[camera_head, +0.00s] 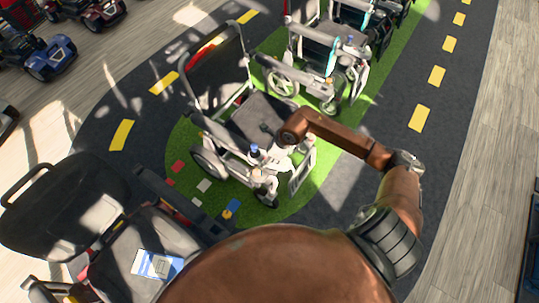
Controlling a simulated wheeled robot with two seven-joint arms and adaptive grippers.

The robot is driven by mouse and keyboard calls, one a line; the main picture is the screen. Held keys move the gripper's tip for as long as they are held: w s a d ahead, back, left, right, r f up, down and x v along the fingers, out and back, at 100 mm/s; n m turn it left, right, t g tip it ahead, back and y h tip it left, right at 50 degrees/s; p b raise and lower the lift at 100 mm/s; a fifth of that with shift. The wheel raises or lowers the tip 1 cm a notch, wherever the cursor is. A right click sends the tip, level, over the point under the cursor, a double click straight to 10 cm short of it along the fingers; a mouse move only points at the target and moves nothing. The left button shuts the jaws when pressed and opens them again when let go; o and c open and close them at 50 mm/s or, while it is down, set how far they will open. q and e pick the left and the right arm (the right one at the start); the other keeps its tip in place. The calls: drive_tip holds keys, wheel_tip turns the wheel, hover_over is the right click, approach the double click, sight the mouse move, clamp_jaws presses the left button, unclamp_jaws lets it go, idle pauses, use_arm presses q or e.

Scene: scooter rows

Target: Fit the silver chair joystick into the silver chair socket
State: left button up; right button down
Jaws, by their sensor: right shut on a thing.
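The silver chair (238,118) stands on the green strip in the middle, with a dark seat and back and a pale frame. My right arm reaches in from the right, and my right gripper (270,155) is over the chair's near armrest. It is small and partly hidden by the wrist. It is shut on a small blue-topped thing, apparently the silver chair joystick (254,150). The joystick looks upright above the front of the armrest. The socket cannot be made out clearly there, and I cannot tell whether the joystick touches it. My left gripper is not in view.
A dark chair (62,202) with a blue-and-white card (157,264) is at lower left. A blue-and-yellow piece (232,208) shows near its arm. Another wheelchair (325,50) stands behind. Scooters (50,60) stand upper left. The dark lane at right is clear.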

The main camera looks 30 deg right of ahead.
drive_tip(key=s+a+r+n+g, duration=0.4)
drive_tip(key=r+n, duration=0.2)
drive_tip(key=n, duration=0.6)
drive_tip(key=s+a+r+n+g, duration=0.3)
drive_tip(key=a+r+n, duration=0.25)
drive_tip(key=n, duration=0.55)
drive_tip(key=w+d+f+m+t, duration=0.2)
drive_tip(key=d+f+m, duration=0.1)
drive_tip(key=m, duration=0.5)
drive_tip(key=w+d+f+m+t, duration=0.3)
drive_tip(key=d+f+m, duration=0.1)
drive_tip(key=m, duration=0.4)
drive_tip(key=w+d+f+m+t, duration=0.2)
drive_tip(key=d+f+m, duration=0.2)
drive_tip(key=m, duration=0.4)
drive_tip(key=shift+w+d+f+m+t+h+b, duration=0.15)
drive_tip(key=shift+w+f+m+t+h+b, duration=0.15)
drive_tip(key=shift+f+m+h+b, duration=0.15)
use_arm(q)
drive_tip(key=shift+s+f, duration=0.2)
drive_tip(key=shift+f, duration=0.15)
use_arm(e)
drive_tip(key=shift+d+f+m, duration=0.15)
drive_tip(key=shift+d+m, duration=0.3)
drive_tip(key=shift+m, duration=0.1)
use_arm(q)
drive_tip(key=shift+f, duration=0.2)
use_arm(e)
drive_tip(key=shift+f, duration=0.3)
